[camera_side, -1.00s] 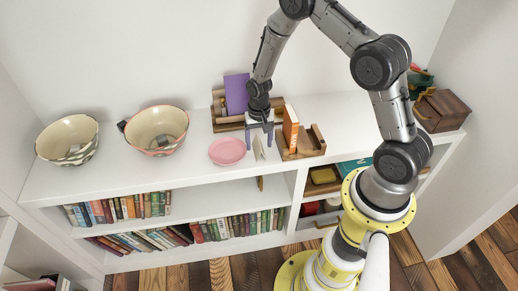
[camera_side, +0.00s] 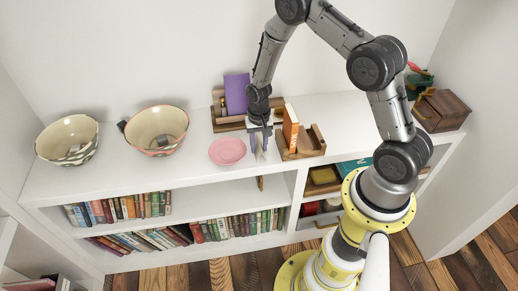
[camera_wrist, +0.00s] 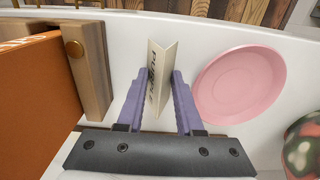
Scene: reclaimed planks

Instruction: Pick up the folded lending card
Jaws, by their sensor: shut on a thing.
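The folded lending card (camera_wrist: 158,72) is a small cream card with dark lettering, standing upright like a tent in the wrist view. My gripper (camera_side: 259,148) points down at the shelf top, with its two purple fingers on either side of the card. It is shut on the card, which in the side view is mostly hidden between the fingers. The card looks to be at the shelf surface; I cannot tell whether it touches it.
A pink plate (camera_side: 227,151) lies close to the left of my gripper. An orange book (camera_side: 290,128) in a wooden holder (camera_side: 313,143) stands close on the right. A purple book (camera_side: 237,94) stands behind. The white shelf's front edge is near.

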